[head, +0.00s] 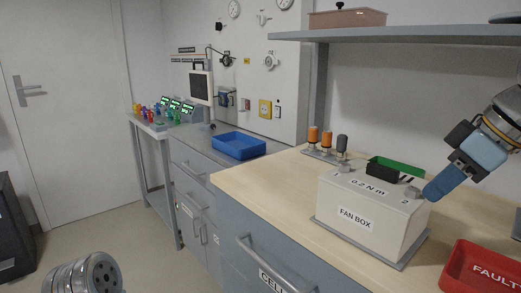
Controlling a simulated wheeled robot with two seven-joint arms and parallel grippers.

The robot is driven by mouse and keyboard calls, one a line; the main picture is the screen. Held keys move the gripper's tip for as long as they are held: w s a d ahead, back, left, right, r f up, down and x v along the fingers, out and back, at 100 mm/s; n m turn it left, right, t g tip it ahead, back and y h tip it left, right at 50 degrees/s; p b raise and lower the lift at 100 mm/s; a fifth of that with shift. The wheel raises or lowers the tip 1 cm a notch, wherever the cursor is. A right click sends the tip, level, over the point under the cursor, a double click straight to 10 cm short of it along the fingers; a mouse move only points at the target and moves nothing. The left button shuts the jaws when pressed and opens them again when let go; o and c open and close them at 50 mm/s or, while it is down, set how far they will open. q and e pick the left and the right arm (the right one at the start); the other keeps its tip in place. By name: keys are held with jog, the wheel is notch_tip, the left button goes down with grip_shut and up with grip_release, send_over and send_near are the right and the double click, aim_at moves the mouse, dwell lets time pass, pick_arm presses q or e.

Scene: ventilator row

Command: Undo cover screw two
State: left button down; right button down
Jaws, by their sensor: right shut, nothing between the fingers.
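The white fan box (345,208) stands on a grey base plate on the wooden bench top, labelled "FAN BOX" and "0.2 N m". Cover screw two (412,192), a small grey knob, is at the right end of its top by the "2". Another grey knob (343,167) is at the left end by the "1". My right gripper (430,193) comes in from the right, its blue fingers shut and empty. Its tips are right beside screw two; I cannot tell whether they touch it. My left gripper is out of view; only part of my left arm shows.
Two orange-handled tools (313,135) and a grey-handled one (342,143) stand behind the box. A green-and-black tray (395,167) is behind its top. A red "FAULT" tray (480,270) is at front right. A blue tray (238,146) is farther left. A shelf (400,32) hangs above.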

jog(key=shift+s+d, duration=0.2)
jog(key=shift+d, duration=0.05)
notch_tip(320, 180, up, 6)
dwell(0.4)
jog(key=f+b, duration=0.1)
jog(key=a+f, duration=0.1)
jog(key=f, duration=0.1)
jog(key=s+a+f+b, duration=0.1)
jog(key=f, duration=0.1)
jog(key=shift+b, duration=0.3)
jog(key=shift+f+b, duration=0.4)
jog(key=shift+f, duration=0.15)
